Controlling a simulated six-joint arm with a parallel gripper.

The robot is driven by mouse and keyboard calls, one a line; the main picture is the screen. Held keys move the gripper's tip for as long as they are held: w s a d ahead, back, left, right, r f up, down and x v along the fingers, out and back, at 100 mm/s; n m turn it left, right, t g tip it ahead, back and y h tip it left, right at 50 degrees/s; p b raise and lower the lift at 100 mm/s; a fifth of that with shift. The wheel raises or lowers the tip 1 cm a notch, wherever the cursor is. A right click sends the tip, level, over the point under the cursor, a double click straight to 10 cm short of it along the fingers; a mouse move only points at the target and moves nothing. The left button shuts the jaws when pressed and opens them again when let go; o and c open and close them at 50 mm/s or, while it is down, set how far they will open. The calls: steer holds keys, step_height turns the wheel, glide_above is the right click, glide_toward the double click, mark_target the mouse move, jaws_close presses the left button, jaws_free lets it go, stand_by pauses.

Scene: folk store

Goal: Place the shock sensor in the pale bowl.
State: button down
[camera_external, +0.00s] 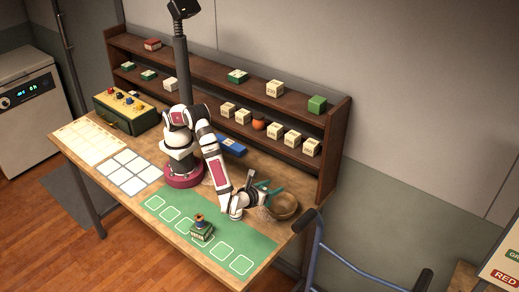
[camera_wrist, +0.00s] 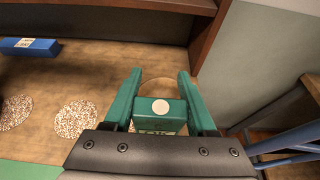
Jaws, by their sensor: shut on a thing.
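My gripper (camera_external: 263,187) has teal fingers and reaches over the right end of the workbench. In the wrist view, my gripper (camera_wrist: 159,95) is shut on a small green box (camera_wrist: 158,124) with a white round mark on top. Its label is mostly cut off, so I cannot read whether it is the shock sensor. A round tan bowl (camera_external: 285,207) stands on the bench at the right, just beside my gripper. In the wrist view the bowl (camera_wrist: 158,84) shows beyond the box, partly hidden by it and the fingers.
A green mat (camera_external: 163,203) with white outlined squares bears a labelled green box (camera_external: 201,234) with a small object on top. A wooden shelf (camera_external: 340,140) with several boxes runs behind. A blue box (camera_external: 231,146) lies near it. A blue-framed cart (camera_external: 318,243) stands at right.

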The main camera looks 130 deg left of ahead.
steer(key=a+f, duration=0.1)
steer(key=f, duration=0.1)
steer(key=w+a+f, duration=0.1)
steer(key=a+f, duration=0.3)
steer(key=shift+w+f, duration=0.2)
steer(key=shift+w, duration=0.15)
steer(key=shift+f, duration=0.35)
steer(key=shift+f, duration=0.45)
steer(key=shift+c, duration=1)
jaws_free()
